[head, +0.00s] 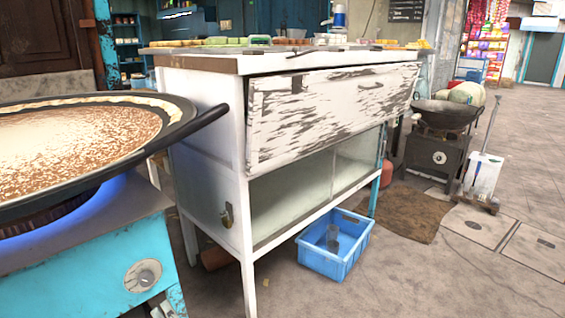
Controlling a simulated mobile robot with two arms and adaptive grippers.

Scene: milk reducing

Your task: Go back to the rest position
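Neither of my grippers is in the head view, and no part of my arms shows. A large wide pan (75,140) with a dark rim and handle sits on a turquoise stove (90,262) at the left. It holds a pale, foamy liquid with a brown, grainy surface. A blue glow shows under the pan.
A worn white cabinet (215,185) stands in the middle, with small items along its top. A blue crate (318,262) holding a grey cup (332,238) is on the floor by it. A dark stove (437,152) with a wok stands behind right. The floor at front right is clear.

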